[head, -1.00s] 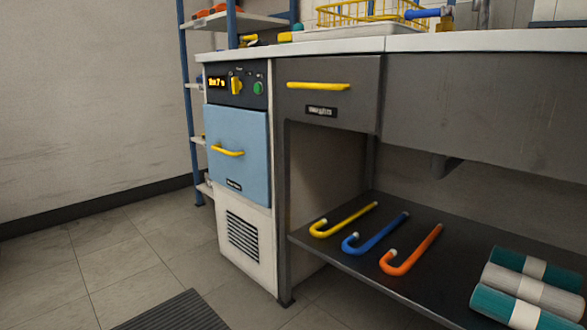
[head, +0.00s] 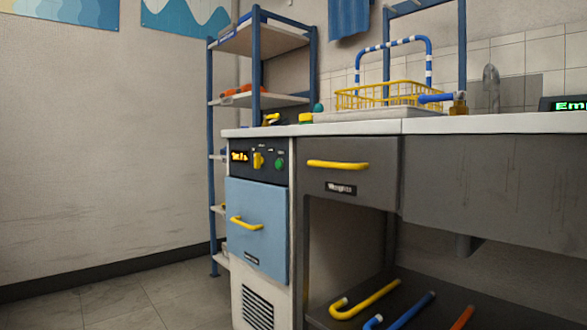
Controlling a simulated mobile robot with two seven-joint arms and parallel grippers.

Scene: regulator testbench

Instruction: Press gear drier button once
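The gear drier (head: 257,225) stands under the left end of the counter. It has a white body, a light blue door with a yellow handle (head: 246,222), and a vent low down. Its dark control panel (head: 260,159) has a lit orange display (head: 239,156), a yellow knob (head: 258,160) and a round green button (head: 280,164) at the right. The button is in plain sight with nothing touching it. Neither of my grippers shows in the head view.
A grey drawer (head: 348,185) with a yellow handle is right of the drier. Hooked tubes, including a yellow one (head: 365,300), lie on the lower shelf. The white countertop (head: 450,124) carries a yellow wire rack (head: 390,96). A blue-framed shelf (head: 262,100) stands behind. Floor at left is clear.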

